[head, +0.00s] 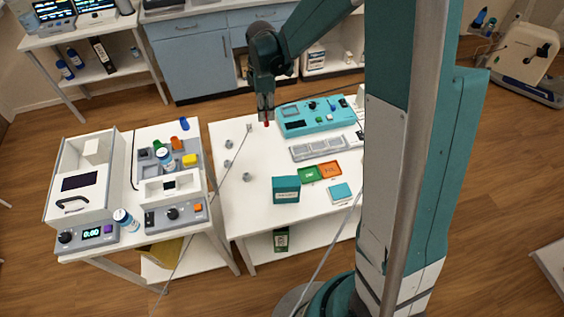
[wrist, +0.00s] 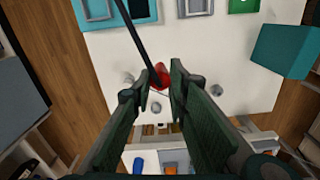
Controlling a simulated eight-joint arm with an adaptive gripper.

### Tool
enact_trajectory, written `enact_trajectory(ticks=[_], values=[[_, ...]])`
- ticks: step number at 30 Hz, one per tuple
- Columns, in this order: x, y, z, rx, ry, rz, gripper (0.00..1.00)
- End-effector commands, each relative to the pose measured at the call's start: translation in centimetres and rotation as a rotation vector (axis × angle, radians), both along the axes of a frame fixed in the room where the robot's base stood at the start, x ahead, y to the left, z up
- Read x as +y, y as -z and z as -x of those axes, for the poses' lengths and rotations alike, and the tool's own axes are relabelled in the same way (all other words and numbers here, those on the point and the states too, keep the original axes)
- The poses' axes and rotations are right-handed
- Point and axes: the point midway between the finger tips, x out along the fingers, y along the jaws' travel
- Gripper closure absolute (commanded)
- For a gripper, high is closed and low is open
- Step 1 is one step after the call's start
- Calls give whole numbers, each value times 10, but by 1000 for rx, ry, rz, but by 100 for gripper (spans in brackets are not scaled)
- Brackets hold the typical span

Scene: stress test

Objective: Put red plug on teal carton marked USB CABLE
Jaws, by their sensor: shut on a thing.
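My gripper (head: 266,112) is above the back left part of the right-hand white table, with its fingers pointing down. It is shut on a red plug (head: 267,123), which shows as a small red tip below the fingers. In the wrist view the red plug (wrist: 161,77) sits between the fingertips (wrist: 164,82). A teal carton (head: 286,189) stands near the front of the same table, to the right of and nearer than the gripper. It also shows at the right of the wrist view (wrist: 287,50). Its lettering is too small to read.
A teal panel box (head: 308,117) and a grey tray (head: 319,148) lie behind the carton. Green (head: 309,174) and orange (head: 330,169) trays and a flat teal box (head: 340,192) are beside it. Several small grey posts (head: 228,144) stand on the left. A dark cord (wrist: 137,38) crosses the wrist view.

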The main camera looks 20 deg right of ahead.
Motion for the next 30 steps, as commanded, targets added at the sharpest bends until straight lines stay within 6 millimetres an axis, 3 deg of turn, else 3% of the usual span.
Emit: enact_trajectory(ticks=[8,30], values=[[2,-27,37,1,2,0,97],[3,-96,176,3,13,0,97]])
